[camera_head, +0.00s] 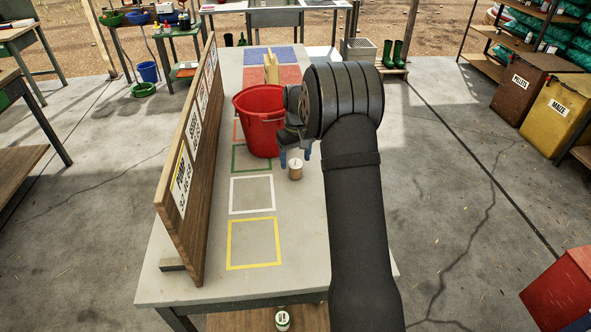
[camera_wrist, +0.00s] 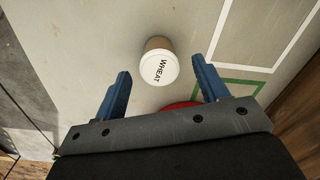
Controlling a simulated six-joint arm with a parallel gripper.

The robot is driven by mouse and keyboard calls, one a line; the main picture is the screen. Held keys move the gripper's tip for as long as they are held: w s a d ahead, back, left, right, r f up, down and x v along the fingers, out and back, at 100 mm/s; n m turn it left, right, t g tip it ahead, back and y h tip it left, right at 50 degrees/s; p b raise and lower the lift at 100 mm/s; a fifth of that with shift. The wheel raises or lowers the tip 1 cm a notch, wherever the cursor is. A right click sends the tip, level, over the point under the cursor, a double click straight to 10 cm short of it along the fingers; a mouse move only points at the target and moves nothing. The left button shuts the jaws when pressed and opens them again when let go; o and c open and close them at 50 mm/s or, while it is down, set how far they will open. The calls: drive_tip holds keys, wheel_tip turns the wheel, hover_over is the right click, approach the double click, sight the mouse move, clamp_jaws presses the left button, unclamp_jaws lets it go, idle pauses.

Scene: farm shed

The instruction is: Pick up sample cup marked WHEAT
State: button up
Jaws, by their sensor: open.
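The sample cup (camera_wrist: 158,66) has a white lid marked WHEAT and a brown body. It stands on the table, and in the head view the cup (camera_head: 295,170) is right of the white square. My gripper (camera_wrist: 160,87) shows two blue fingers, apart, with nothing between them. In the wrist view the cup lies just beyond the fingertips, roughly centred between them. In the head view my gripper (camera_head: 295,155) is beside the cup, on the side toward the red bucket, partly hidden by my arm.
A red bucket (camera_head: 258,118) stands on the table (camera_head: 172,285) close behind my gripper. A wooden sign board (camera_head: 190,165) runs along the left edge. Outlined squares, including a yellow one (camera_head: 253,265), mark the top. The near part of the table is clear.

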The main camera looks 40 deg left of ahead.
sight(296, 163)
wheel_tip(296, 163, down, 5)
drive_tip(key=c, duration=1)
drive_tip(key=shift+c, duration=0.4)
drive_tip(key=shift+r, duration=0.15)
